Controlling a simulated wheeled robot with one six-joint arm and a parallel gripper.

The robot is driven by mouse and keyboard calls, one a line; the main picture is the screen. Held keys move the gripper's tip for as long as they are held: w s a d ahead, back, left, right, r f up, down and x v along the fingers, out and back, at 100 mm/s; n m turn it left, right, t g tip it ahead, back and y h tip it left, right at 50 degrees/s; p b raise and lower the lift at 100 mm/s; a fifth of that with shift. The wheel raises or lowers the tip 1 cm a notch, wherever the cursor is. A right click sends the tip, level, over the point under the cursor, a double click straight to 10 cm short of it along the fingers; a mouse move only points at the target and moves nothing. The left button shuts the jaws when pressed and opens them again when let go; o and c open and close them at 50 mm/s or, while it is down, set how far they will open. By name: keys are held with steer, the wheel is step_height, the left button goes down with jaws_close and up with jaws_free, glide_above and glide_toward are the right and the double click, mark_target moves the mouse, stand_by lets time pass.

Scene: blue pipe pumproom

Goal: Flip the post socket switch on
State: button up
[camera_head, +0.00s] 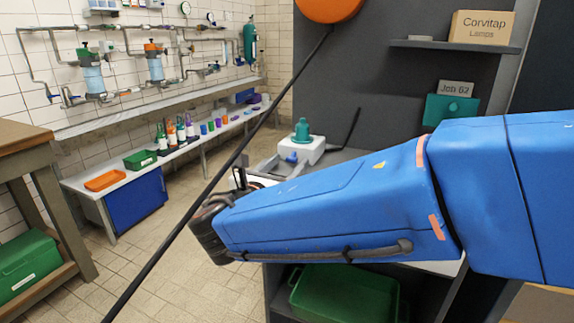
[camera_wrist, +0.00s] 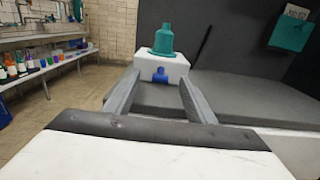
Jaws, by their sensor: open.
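A white box (camera_wrist: 176,66) with a blue fitting (camera_wrist: 160,75) on its front face stands on the grey counter. A teal, bottle-shaped piece (camera_wrist: 164,38) stands upright on top of it. The blue fitting could be the post socket switch; its on or off position is too small to read. The white box also shows in the head view (camera_head: 310,146), beyond my arm. My gripper (camera_wrist: 158,80) is open and empty. In the wrist view its fingers point toward the box, with the blue fitting between the tips; contact cannot be told.
A dark, thin rod with an orange disc (camera_head: 330,8) crosses the head view. A green crate (camera_head: 345,294) sits under the counter. A teal box (camera_head: 450,110) is on the back panel. A bench with bottles and cups (camera_head: 215,128) runs along the left wall. The tiled floor between is clear.

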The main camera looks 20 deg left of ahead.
mark_target(293, 154)
steer(key=c, duration=1)
steer(key=shift+c, duration=0.2)
steer(key=shift+r, duration=0.1)
step_height(293, 154, up, 2)
steer(key=g, duration=0.5)
steer(key=shift+w+r, duration=0.1)
steer(key=g, duration=0.1)
steer(key=r+g, duration=0.1)
steer(key=shift+w+g, duration=0.2)
steer(key=shift+g, duration=0.1)
steer(key=shift+w+r+g+y, duration=0.2)
steer(key=shift+r+g, duration=0.1)
steer(key=shift+g, duration=0.6)
steer(key=shift+w+r+g+y, duration=0.2)
steer(key=shift+r+g, duration=0.05)
steer(key=shift+g, duration=0.65)
